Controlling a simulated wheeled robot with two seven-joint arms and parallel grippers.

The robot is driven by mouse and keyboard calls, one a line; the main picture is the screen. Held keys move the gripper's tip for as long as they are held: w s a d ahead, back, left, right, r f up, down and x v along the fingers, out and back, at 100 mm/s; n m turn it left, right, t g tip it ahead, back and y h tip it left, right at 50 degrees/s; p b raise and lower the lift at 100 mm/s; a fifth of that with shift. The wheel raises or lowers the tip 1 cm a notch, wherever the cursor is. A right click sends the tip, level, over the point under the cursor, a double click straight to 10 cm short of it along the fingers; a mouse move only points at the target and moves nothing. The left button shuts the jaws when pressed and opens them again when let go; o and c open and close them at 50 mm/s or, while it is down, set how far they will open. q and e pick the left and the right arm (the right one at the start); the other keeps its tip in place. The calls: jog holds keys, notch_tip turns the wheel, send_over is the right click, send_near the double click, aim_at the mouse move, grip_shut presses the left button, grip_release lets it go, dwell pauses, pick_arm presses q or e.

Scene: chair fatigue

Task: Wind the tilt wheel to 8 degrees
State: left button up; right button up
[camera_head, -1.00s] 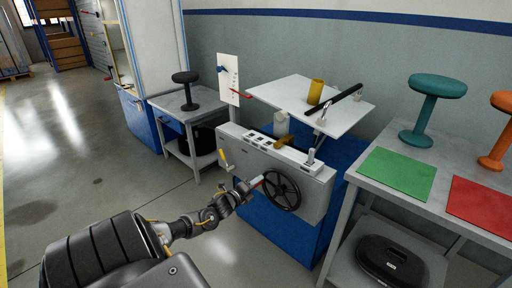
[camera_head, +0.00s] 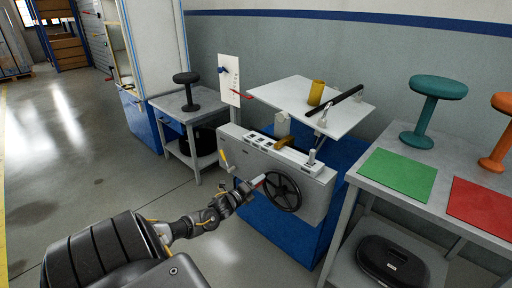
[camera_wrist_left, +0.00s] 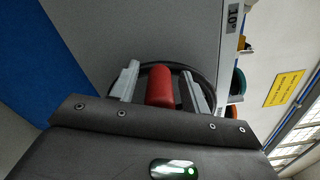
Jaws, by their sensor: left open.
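The black tilt wheel (camera_head: 283,192) is on the front of the grey machine panel (camera_head: 312,200). Its red handle (camera_head: 257,181) sticks out at the wheel's left side. My left gripper (camera_head: 248,187) is at the handle. In the left wrist view the red handle (camera_wrist_left: 160,86) stands between the two open fingers of my left gripper (camera_wrist_left: 161,88), with a visible gap on each side. The wheel rim (camera_wrist_left: 185,68) shows behind them. My right gripper is not in view.
A white tilted plate (camera_head: 290,95) with a yellow cylinder (camera_head: 316,93) and a black bar (camera_head: 335,106) is above the panel. A table (camera_head: 390,190) with green and red mats stands right. A small table (camera_head: 165,103) with a black stool stands left.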

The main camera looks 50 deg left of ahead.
pick_arm(q)
jog(key=shift+s+d, duration=0.1)
jog(key=shift+s, duration=0.45)
jog(key=s+p, duration=0.1)
jog(key=s, duration=0.8)
jog(key=shift+s+d, duration=0.35)
jog(key=shift+d, duration=0.1)
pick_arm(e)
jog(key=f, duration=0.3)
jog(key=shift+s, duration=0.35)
